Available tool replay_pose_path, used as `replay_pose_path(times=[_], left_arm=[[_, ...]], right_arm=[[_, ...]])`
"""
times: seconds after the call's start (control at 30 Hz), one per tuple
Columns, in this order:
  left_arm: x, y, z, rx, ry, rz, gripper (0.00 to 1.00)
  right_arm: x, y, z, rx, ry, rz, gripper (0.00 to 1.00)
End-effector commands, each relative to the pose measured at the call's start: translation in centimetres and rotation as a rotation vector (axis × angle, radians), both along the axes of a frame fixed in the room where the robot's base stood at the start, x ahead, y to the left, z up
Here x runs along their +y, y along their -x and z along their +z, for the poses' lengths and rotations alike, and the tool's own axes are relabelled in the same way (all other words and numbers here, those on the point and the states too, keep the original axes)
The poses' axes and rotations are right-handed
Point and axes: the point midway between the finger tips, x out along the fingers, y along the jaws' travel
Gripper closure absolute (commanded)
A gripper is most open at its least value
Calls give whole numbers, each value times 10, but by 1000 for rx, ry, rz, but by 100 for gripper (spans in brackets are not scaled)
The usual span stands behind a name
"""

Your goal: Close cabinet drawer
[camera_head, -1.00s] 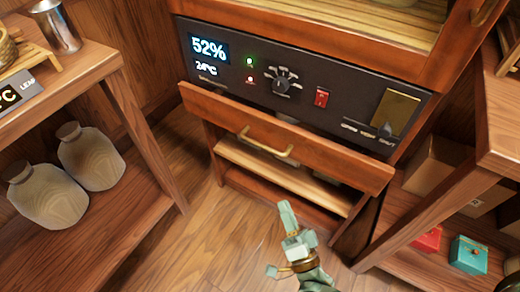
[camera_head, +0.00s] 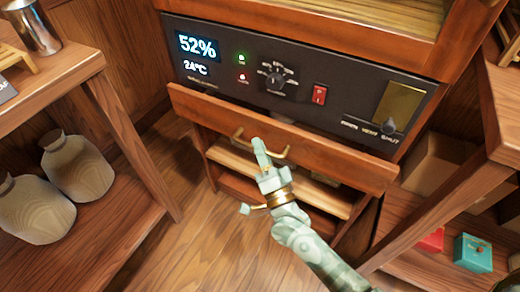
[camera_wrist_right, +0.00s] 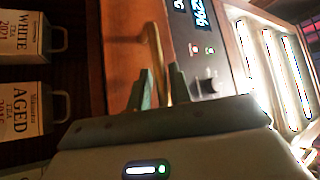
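The wooden cabinet drawer (camera_head: 340,165) stands out from the cabinet (camera_head: 320,110), below the black control panel. Its brass handle (camera_head: 283,153) is on the front, partly hidden by my right gripper. My right gripper (camera_head: 260,148) is in front of the handle, its arm coming from the lower right. In the right wrist view its two fingers (camera_wrist_right: 160,78) are apart, and the handle (camera_wrist_right: 157,50) shows between and beyond their tips. I cannot tell whether they touch it. My left gripper is not in view.
The control panel (camera_head: 225,85) has a display, a dial and a red switch (camera_head: 319,94). A wooden shelf with jars (camera_head: 78,168) stands left. Another shelf on the right holds a teal box (camera_head: 473,253). Bare floor (camera_head: 190,250) lies in front of the drawer.

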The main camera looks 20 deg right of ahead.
Motion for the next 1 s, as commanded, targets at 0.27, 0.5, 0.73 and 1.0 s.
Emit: replay_pose_path(times=[0.27,0.5,0.73,1.0], left_arm=[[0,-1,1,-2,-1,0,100],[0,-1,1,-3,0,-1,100],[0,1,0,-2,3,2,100],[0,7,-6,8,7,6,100]], right_arm=[[0,-1,1,-1,0,0,85],[-1,-1,1,0,1,0,100],[-23,-19,1,-1,6,1,100],[-32,-25,0,1,1,-2,100]])
